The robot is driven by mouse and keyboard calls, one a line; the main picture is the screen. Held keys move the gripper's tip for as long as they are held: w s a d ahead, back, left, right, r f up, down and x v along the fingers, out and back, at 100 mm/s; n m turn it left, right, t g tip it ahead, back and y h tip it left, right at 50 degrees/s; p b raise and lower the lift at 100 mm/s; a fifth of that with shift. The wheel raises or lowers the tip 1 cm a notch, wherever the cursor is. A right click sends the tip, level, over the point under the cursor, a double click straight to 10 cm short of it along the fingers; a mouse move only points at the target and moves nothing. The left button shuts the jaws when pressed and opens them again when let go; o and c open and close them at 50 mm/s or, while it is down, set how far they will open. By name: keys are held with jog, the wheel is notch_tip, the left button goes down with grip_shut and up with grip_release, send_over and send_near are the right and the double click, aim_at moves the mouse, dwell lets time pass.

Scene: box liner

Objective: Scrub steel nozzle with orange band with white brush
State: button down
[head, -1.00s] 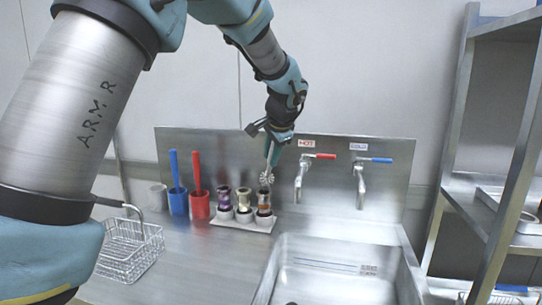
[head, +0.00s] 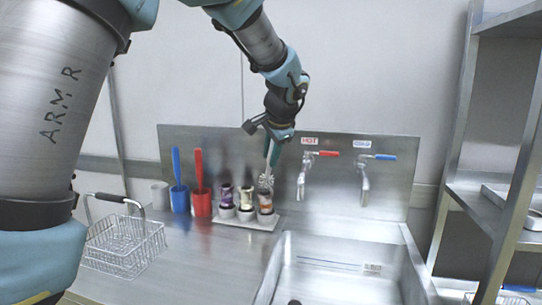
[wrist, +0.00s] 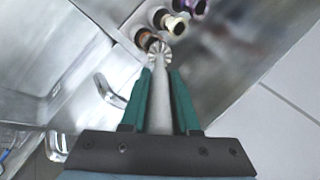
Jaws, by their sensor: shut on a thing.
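My gripper (head: 272,152) is shut on the handle of the white brush (wrist: 160,105), which points down with its round bristle head (head: 265,182) lowest. The steel nozzle with orange band (head: 265,200) stands upright at the right end of a white rack (head: 232,221). The bristle head is at the top of this nozzle and overlaps it in both views; I cannot tell whether they touch. In the wrist view the bristle head partly hides the orange-banded nozzle (wrist: 144,39).
A gold-banded nozzle (head: 245,197) and a purple-banded nozzle (head: 226,194) stand beside it. Blue (head: 180,200) and red (head: 201,204) cups with handles are further left, then a wire basket (head: 125,245). The sink (head: 340,270) and taps (head: 303,180) are right.

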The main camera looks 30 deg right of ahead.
jog(key=shift+w+d+p, duration=0.7)
jog(key=shift+w+d, duration=0.1)
jog(key=shift+w, duration=0.05)
jog(key=shift+w+d+f, duration=0.1)
jog(key=shift+w+d, duration=0.25)
jog(key=shift+w, duration=0.05)
jog(key=shift+s+a+f, duration=0.15)
jog(key=shift+s+a, duration=0.15)
jog(key=shift+s, duration=0.05)
jog(key=shift+s+a+b, duration=0.9)
jog(key=shift+s, duration=0.1)
jog(key=w+d+p, duration=0.2)
jog(key=shift+w+d, duration=0.2)
jog(key=shift+w, duration=0.15)
